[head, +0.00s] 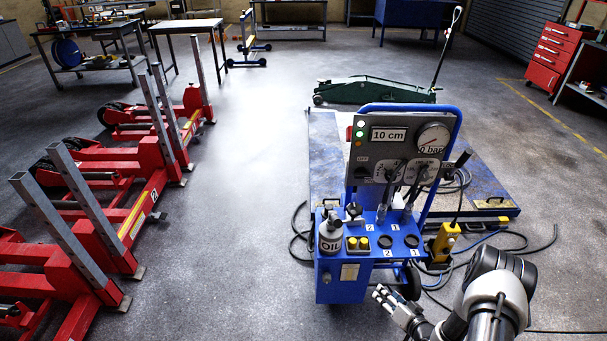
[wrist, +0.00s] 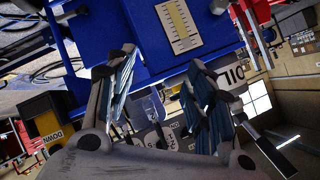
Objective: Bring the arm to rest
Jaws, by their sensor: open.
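My gripper (head: 384,294) is at the lower right of the head view, in front of the blue control cart (head: 343,285). The wrist view shows its two fingers (wrist: 166,88) spread apart with nothing held between them. My arm comes in from the bottom right corner, bent. The cart carries a grey panel (head: 376,163) with a "10 cm" display and a gauge marked 0 bar. A white OIL bottle (head: 331,233) stands on its top at the left. In the wrist view the cart's blue side (wrist: 120,30) fills the upper middle, tilted. Whether the fingers touch the cart is unclear.
A yellow pendant (head: 444,241) hangs at the cart's right side. Black cables (head: 520,246) lie on the floor near my arm. A green trolley jack (head: 370,91) stands behind the cart. Red lifting stands (head: 130,207) line the left. The floor between is clear.

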